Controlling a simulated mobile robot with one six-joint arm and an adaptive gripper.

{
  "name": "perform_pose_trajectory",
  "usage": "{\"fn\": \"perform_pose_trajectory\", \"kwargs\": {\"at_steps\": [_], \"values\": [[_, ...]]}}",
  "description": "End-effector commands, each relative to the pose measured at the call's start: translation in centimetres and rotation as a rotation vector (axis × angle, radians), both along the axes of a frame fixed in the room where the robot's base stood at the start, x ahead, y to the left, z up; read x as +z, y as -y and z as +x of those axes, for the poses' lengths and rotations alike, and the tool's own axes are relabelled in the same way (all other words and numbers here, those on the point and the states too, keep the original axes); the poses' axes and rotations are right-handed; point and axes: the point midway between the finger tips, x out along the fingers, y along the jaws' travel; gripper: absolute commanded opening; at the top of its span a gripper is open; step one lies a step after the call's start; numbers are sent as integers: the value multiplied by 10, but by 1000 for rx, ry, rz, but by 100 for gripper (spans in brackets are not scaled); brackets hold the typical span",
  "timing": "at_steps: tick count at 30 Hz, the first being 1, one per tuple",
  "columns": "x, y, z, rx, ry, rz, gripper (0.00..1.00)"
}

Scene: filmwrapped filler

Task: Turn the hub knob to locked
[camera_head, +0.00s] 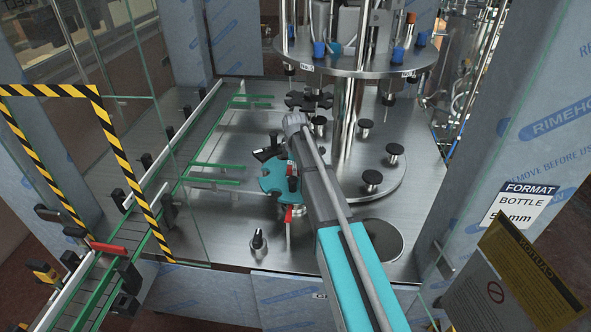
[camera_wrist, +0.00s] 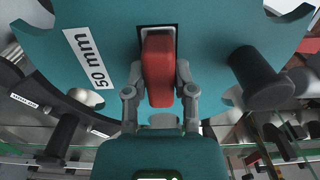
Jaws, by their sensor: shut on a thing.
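The red hub knob (camera_wrist: 157,68) stands in a dark, pale-edged recess on the teal star wheel (camera_wrist: 215,45) in the wrist view. My gripper (camera_wrist: 159,88) is shut on the knob, one grey finger on each side of it. The knob's long side runs roughly up and down in that picture. No locked or unlocked mark is readable. The teal star wheel (camera_head: 273,177) also shows in the head view, left of my arm, which hides part of it.
A white "50 mm" label (camera_wrist: 89,57) is on the wheel. A dark post (camera_wrist: 262,78) stands close on the right. Green guide rails (camera_head: 215,165) and a conveyor (camera_head: 115,245) lie left. A round turret plate (camera_head: 355,58) hangs behind. A black-topped knob (camera_head: 258,242) stands in front.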

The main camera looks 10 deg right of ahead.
Motion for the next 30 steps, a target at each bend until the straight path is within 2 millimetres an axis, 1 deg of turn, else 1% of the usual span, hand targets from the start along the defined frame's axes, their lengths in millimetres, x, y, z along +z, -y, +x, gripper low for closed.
{"fn": "perform_pose_trajectory", "kwargs": {"at_steps": [10,17,23,30], "values": [[0,0,-1,-13,-1,0,0],[0,0,-1,-82,-2,1,0],[0,-1,-1,-204,-2,1,0],[0,-1,-1,-412,-2,0,0]]}}
